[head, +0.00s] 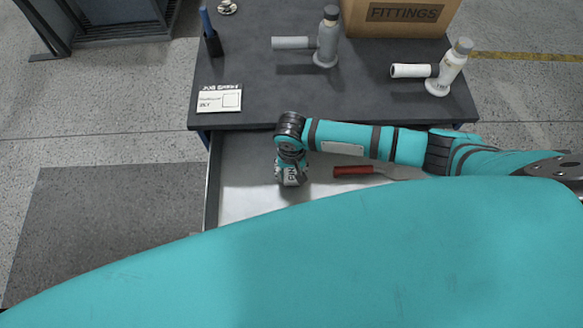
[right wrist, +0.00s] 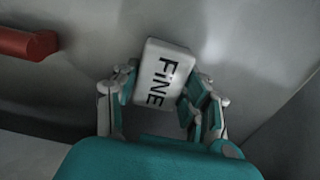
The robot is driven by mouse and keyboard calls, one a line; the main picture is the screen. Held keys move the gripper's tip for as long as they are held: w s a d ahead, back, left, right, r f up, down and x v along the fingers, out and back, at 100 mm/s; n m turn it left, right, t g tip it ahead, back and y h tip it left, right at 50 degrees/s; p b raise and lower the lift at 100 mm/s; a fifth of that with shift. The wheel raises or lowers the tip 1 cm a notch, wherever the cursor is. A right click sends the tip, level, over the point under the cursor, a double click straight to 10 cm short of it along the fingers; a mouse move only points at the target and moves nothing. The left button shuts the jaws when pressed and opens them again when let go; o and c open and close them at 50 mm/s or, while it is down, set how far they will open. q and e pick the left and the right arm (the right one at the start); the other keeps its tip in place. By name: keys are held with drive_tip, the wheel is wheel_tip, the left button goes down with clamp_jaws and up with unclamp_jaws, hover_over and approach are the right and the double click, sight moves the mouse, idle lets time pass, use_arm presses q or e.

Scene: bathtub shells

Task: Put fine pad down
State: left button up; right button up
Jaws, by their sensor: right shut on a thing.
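The fine pad (right wrist: 163,75) is a pale block with FINE printed on its face. In the right wrist view it sits between the two fingers of my right gripper (right wrist: 163,100), which is shut on it. In the head view the pad (head: 291,178) shows below my right gripper (head: 291,170), over the left part of the open grey drawer (head: 240,195). I cannot tell whether the pad touches the drawer floor. My left gripper is not in view.
A red-handled tool (head: 352,171) lies in the drawer to the right of the pad; its handle also shows in the right wrist view (right wrist: 25,43). A large teal surface hides the drawer's near part.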

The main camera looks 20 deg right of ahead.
sight(293, 172)
drive_tip(key=shift+f, duration=0.15)
drive_tip(key=shift+f, duration=0.15)
drive_tip(key=o, duration=1)
drive_tip(key=shift+f+b, duration=0.15)
drive_tip(key=shift+b, duration=0.55)
drive_tip(key=shift+r, duration=0.35)
wheel_tip(293, 172, up, 17)
drive_tip(key=shift+s+d, duration=0.2)
drive_tip(key=shift+s, duration=0.1)
